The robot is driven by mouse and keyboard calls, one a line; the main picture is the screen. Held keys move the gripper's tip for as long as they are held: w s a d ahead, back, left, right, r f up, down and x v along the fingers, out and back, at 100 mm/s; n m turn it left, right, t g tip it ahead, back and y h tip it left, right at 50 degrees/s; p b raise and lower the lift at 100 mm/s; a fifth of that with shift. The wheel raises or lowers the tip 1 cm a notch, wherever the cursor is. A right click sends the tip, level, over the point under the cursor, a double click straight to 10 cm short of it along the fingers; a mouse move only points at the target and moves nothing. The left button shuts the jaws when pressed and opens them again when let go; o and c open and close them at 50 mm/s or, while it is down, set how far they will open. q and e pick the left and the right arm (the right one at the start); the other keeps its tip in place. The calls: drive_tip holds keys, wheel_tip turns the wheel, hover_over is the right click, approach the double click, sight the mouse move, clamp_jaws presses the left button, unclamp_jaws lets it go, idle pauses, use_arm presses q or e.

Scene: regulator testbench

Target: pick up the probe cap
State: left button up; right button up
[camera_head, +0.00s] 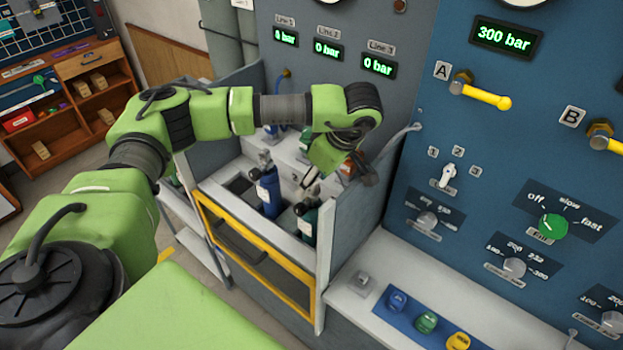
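My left arm reaches in from the left and bends down over the cylinder bay. Its gripper (318,186) is small and partly hidden by the wrist, close above a dark green cylinder (306,222); I cannot tell whether it is open or shut, or touching anything. A blue cylinder (268,190) stands left of it. I cannot identify the probe cap for certain. Blue (397,301), green (427,322) and yellow (458,341) cap-like pieces sit on a blue mat on the right ledge. My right gripper is out of view.
The bay has a yellow-framed front door (262,257) and a grey-blue right side wall (372,205). A small grey block (362,281) sits on the white ledge. The blue panel (500,185) carries knobs and yellow-handled valves. A wooden shelf (70,140) stands at far left.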

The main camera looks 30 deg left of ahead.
use_arm(q)
drive_tip(key=shift+a+f, duration=0.1)
drive_tip(key=shift+f, duration=0.15)
drive_tip(key=c, duration=1.3)
drive_tip(key=shift+r, duration=0.15)
drive_tip(key=shift+c, duration=0.2)
drive_tip(key=shift+w+r+b, duration=0.1)
drive_tip(key=shift+r+b, duration=0.45)
drive_tip(key=shift+b, duration=0.15)
drive_tip(key=r, duration=0.1)
drive_tip(key=b, duration=0.1)
drive_tip(key=r, duration=0.1)
drive_tip(key=shift+s+d+r, duration=0.3)
drive_tip(key=shift+s, duration=0.1)
drive_tip(key=s+d+r+b, duration=0.1)
drive_tip(key=s+d+r, duration=0.5)
drive_tip(key=s+r, duration=0.3)
drive_tip(key=s, duration=0.2)
drive_tip(key=shift+s+d, duration=0.15)
drive_tip(key=shift+s, duration=0.2)
